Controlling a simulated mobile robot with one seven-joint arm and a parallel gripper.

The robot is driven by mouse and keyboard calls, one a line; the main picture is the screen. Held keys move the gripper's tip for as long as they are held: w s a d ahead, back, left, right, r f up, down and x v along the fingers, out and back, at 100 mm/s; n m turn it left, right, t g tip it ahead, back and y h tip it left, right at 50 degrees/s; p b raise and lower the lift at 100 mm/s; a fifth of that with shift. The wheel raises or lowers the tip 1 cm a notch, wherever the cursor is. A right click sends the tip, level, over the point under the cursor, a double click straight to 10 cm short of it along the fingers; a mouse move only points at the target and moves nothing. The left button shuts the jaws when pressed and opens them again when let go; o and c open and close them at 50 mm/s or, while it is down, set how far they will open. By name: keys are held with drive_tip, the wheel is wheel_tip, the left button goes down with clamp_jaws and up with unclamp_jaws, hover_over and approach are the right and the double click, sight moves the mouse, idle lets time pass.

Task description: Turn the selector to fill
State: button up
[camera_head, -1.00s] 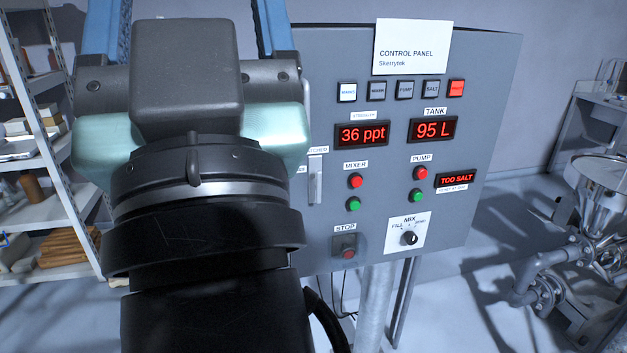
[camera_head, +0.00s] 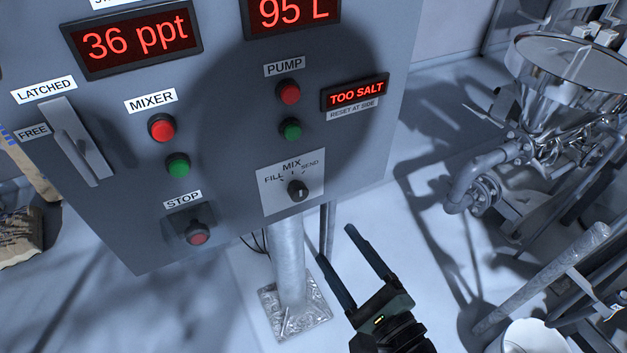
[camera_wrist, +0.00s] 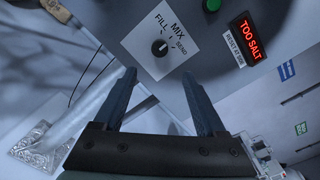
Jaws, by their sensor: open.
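The selector (camera_head: 298,190) is a small black knob on a white plate (camera_head: 275,201) marked FILL, MIX and SEND, low on the right of the grey control panel. A small light mark shows on the knob, but its exact setting is too small to tell. My gripper (camera_head: 335,243) is open and empty, below and right of the knob and apart from it. In the wrist view the selector (camera_wrist: 159,48) is unobstructed, just beyond and between the two fingertips (camera_wrist: 159,74).
On the panel nearby are the green pump button (camera_head: 290,129), the TOO SALT display (camera_head: 355,94) and the stop button (camera_head: 198,233). A metal post (camera_head: 288,265) stands below. A steel hopper (camera_head: 575,65) with pipes stands at the right. Floor between is clear.

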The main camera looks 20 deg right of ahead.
sight(300, 196)
drive_tip(key=w, duration=0.4)
drive_tip(key=w+p, duration=0.1)
drive_tip(key=w, duration=0.3)
drive_tip(key=w+a, duration=0.1)
drive_tip(key=w, duration=0.3)
drive_tip(key=shift+w+a+r+p, duration=0.1)
drive_tip(key=shift+w+r+p, duration=0.05)
drive_tip(key=shift+w+p, duration=0.15)
clamp_jaws()
